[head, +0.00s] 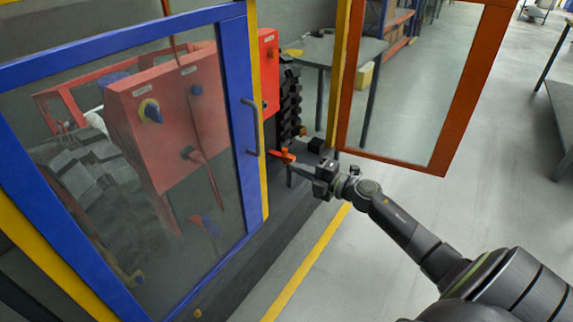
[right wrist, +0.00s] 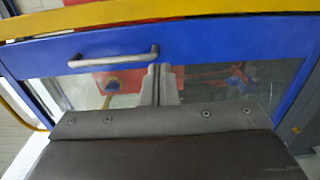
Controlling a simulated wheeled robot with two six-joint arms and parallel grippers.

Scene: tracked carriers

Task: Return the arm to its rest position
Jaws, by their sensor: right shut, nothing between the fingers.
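My right arm comes in from the lower right in the head view. Its gripper (head: 294,170) is shut and empty, in front of the gap between the blue-framed door (head: 243,100) and the open orange-framed door (head: 400,168). An orange-red part (head: 282,155) shows just beyond the fingertips; I cannot tell whether they are apart from it. In the right wrist view the shut fingers (right wrist: 161,82) point at the blue-framed door (right wrist: 215,45), just below its grey handle (right wrist: 115,58). My left gripper is not in view.
Behind the blue-framed door's clear panel is a red box (head: 165,120) with knobs. A grey table (head: 350,50) and shelves (head: 398,20) stand at the back. The floor right of the yellow line (head: 305,265) is clear near my arm.

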